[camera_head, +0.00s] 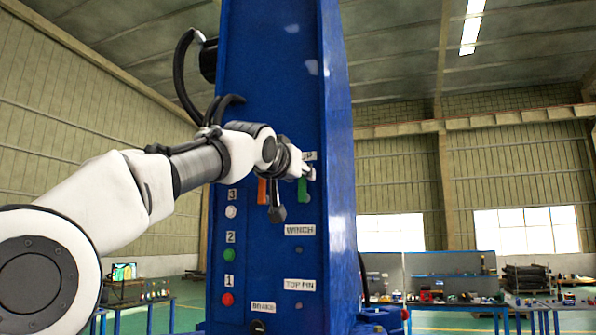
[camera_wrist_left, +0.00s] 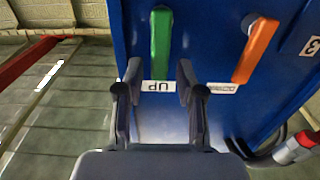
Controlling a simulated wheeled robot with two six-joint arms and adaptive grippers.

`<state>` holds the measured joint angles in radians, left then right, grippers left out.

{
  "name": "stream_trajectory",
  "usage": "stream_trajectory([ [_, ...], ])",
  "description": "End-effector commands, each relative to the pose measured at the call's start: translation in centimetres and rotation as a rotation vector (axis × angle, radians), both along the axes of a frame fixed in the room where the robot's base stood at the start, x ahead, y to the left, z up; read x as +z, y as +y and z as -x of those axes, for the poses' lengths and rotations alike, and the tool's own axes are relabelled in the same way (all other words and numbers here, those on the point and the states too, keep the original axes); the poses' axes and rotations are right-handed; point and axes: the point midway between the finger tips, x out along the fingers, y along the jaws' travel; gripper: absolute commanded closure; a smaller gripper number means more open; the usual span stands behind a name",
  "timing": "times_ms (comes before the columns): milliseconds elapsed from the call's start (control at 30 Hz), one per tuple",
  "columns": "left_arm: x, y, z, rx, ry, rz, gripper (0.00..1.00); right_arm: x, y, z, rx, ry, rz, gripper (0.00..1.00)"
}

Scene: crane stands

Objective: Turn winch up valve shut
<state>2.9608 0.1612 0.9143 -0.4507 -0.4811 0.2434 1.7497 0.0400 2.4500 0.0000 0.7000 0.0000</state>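The winch up valve has a green handle (camera_head: 303,189) that hangs straight down below the UP label (camera_head: 309,156) on the blue crane stand (camera_head: 270,70). In the left wrist view, which is upside down, the green handle (camera_wrist_left: 161,42) and the UP label (camera_wrist_left: 158,87) lie just beyond my fingertips. My left gripper (camera_wrist_left: 155,88) is open with nothing between its fingers. In the head view my left gripper (camera_head: 302,170) is at the valve's upper end and partly hides it. My right gripper is not in view.
An orange handle (camera_head: 262,191) is left of the green one; it also shows in the wrist view (camera_wrist_left: 256,50), its label partly hidden by a finger. Round lamps or buttons, red (camera_head: 227,299) and green (camera_head: 229,255), are lower on the panel. Workbenches stand behind.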

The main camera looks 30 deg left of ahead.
Motion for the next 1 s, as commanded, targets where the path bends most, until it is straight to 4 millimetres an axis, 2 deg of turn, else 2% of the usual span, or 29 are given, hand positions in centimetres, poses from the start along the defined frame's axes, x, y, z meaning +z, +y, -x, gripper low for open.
stream_trajectory([
  [33,0.0,0.0,0.0,0.000,0.001,0.000,0.88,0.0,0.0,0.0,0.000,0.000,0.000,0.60],
  [67,0.0,0.0,0.0,0.000,0.001,0.000,0.99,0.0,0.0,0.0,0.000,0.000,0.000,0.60],
  [100,0.0,0.0,0.0,0.000,0.001,0.000,1.00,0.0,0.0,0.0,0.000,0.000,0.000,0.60],
  [567,-0.1,-0.2,-0.2,0.000,0.013,-0.047,1.00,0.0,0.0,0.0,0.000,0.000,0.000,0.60],
  [1000,-0.4,-1.5,-0.5,0.001,0.086,-0.347,1.00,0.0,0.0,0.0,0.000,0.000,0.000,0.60],
])
